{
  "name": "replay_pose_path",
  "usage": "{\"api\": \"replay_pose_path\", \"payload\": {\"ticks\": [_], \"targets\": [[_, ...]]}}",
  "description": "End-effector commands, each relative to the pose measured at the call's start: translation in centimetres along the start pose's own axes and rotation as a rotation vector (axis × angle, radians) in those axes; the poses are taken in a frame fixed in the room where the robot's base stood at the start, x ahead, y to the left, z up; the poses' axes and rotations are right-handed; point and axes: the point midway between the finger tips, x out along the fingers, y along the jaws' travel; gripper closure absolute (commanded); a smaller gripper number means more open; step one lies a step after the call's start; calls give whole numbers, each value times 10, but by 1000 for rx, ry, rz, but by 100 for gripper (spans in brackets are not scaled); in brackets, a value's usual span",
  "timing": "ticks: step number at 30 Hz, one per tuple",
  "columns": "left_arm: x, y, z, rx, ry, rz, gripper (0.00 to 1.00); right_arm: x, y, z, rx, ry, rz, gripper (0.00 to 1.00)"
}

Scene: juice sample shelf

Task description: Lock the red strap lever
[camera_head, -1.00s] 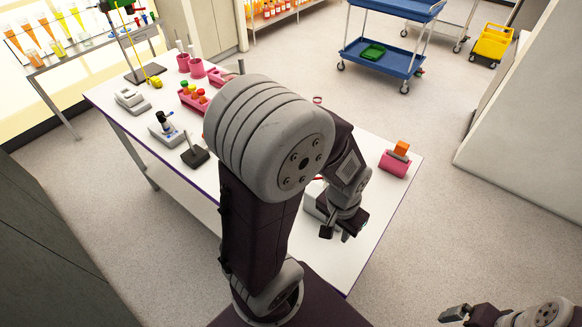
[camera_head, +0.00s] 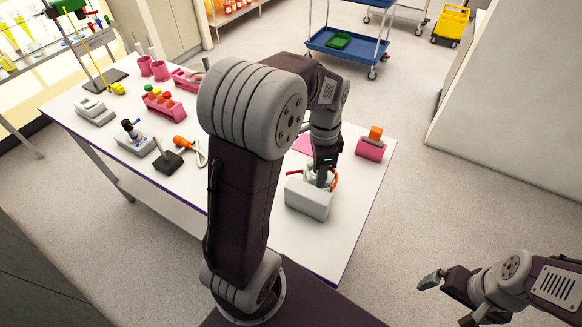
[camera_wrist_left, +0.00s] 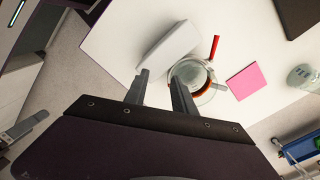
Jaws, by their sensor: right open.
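The red strap lever (camera_head: 294,173) sticks out to the left of a round glass jar with an orange-red band (camera_head: 334,181) beside a grey block (camera_head: 308,198) on the white table. In the left wrist view the red lever (camera_wrist_left: 214,47) points up from the jar (camera_wrist_left: 190,75), with the pale block (camera_wrist_left: 168,46) to their left. My left gripper (camera_head: 325,179) is low over the jar and hides part of it. Its fingers (camera_wrist_left: 159,78) are apart with nothing between them; the right finger overlaps the jar's edge. My right gripper (camera_head: 432,281) is open and empty, off the table at lower right.
A pink holder with an orange item (camera_head: 370,149) stands near the table's right edge. A pink square (camera_wrist_left: 247,82) lies beside the jar. An orange-handled tool (camera_head: 187,146), a black stand (camera_head: 167,162) and a pink tube rack (camera_head: 163,107) are farther left.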

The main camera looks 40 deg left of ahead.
Motion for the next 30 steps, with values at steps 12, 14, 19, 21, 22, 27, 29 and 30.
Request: {"api": "replay_pose_path", "payload": {"ticks": [12,14,19,21,22,27,29,30], "targets": [[12,-111,67,-158,-4,25,69,3,0,0,0,0,0,0],[13,-111,66,-158,-4,25,69,3,0,0,0,0,0,0],[36,-109,66,-157,-6,29,69,2,0,0,0,0,0,0],[51,-108,66,-157,-6,30,69,1,0,0,0,0,0,0],[58,-108,66,-157,-6,29,69,1,0,0,0,0,0,0],[88,-108,66,-157,-6,27,69,-1,0,0,0,0,0,0],[94,-108,66,-157,-5,26,69,-2,0,0,0,0,0,0],[98,-108,66,-157,-5,25,69,-2,0,0,0,0,0,0]]}}
